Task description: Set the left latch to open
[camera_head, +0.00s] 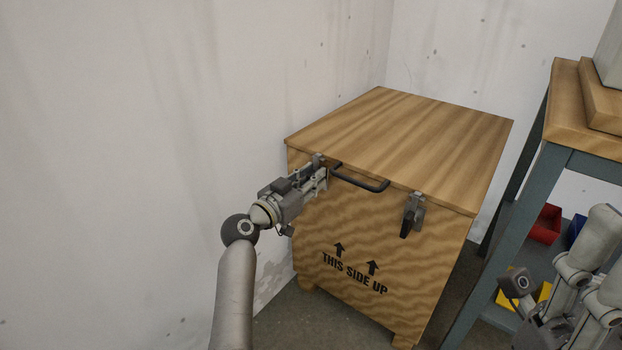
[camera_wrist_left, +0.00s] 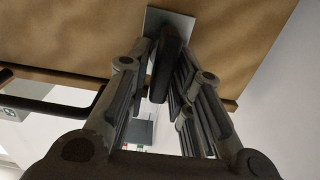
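The wooden crate (camera_head: 372,229) stands against the wall with its lid shut down. The left latch (camera_head: 317,160) is at its upper left front edge, mostly hidden by my left gripper (camera_head: 322,176). In the left wrist view, the latch's dark lever (camera_wrist_left: 168,62) hangs from a light plate (camera_wrist_left: 166,19) and lies between the two fingers of my left gripper (camera_wrist_left: 165,58). The fingers are apart, one on each side of the lever; firm contact is not clear. My right gripper (camera_head: 543,330) is at the lower right, partly cut off, its fingers unclear.
A black handle (camera_head: 362,184) sits on the crate's front edge, right of my left gripper. A second latch (camera_head: 412,214) with its dark lever hanging down is farther right. A bench (camera_head: 568,156) with colored bins stands at the right. The wall is close on the left.

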